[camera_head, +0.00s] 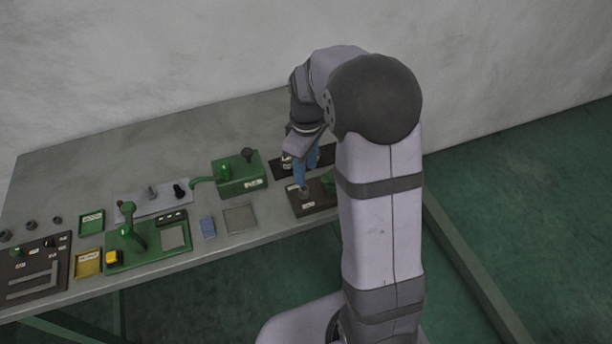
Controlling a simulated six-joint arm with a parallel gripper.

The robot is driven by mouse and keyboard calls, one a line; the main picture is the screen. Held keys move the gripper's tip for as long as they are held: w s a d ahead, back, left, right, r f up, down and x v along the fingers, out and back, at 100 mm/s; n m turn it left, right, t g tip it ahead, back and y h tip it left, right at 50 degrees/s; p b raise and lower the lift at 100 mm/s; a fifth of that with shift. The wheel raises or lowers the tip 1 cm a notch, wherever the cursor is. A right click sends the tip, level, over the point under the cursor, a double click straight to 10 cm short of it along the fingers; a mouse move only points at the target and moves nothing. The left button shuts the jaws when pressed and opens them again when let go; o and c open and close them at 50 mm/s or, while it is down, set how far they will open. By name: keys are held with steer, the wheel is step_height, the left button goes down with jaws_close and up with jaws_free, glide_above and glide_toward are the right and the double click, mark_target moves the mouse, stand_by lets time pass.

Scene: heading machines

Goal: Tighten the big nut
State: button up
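My gripper (303,187) points down over the right part of the bench, its blue fingers reaching to a brown block (322,205) with a white label. A small greyish-brown piece (304,194) shows at the fingertips; it is too small to tell whether it is the big nut or whether the fingers touch it. Whether the fingers are open or shut does not show. My arm hides the right side of the block and part of a green piece (327,183) on it.
A green machine (240,177) with a lever stands just left of my gripper. A dark plate (322,157) lies behind it. Farther left are a green press (130,225), a yellow tray (88,263), a green tray (91,222) and several small dark parts (31,225).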

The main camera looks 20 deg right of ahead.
mark_target(306, 188)
steer(key=n, duration=0.1)
steer(key=r+n, duration=0.1)
steer(key=shift+w+n, duration=0.3)
steer(key=shift+w, duration=0.1)
steer(key=n, duration=0.3)
steer(key=shift+s+r+n, duration=0.1)
steer(key=shift+s+n, duration=0.2)
steer(key=shift+n, duration=0.1)
steer(key=n, duration=0.3)
steer(key=shift+s, duration=0.2)
steer(key=shift+f+p, duration=1)
steer(key=shift+f, duration=2.7)
jaws_close()
